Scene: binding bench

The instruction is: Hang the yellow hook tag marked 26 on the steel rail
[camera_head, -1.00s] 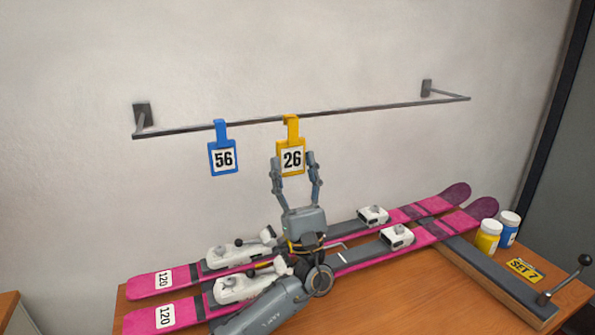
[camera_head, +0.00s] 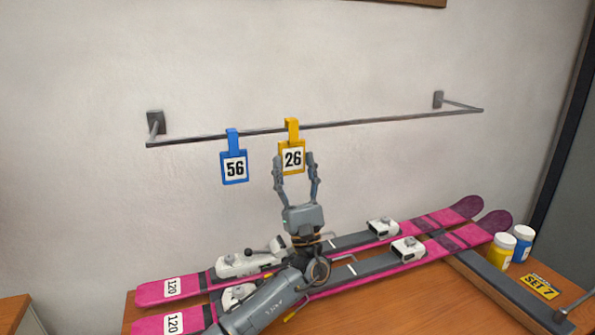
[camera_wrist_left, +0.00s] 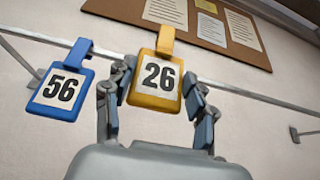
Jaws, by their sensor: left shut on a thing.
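The yellow hook tag marked 26 (camera_head: 291,158) is upright, its number facing me. My left gripper (camera_head: 296,165) is shut on its sides from below; the fingers also show at both sides of it in the left wrist view (camera_wrist_left: 157,95). The steel rail (camera_head: 390,120) runs along the wall. The yellow tag's hook overlaps the rail in the head view, its top a little above the rail line. In the left wrist view the hook also stands above the rail; I cannot tell whether they touch. My right gripper is not in view.
A blue tag marked 56 (camera_head: 234,167) hangs on the rail left of the yellow one. Pink skis (camera_head: 450,240) lie on the bench below. Two jars (camera_head: 502,252) and a SET 7 card (camera_head: 540,287) are at the right. The rail right of the yellow tag is clear.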

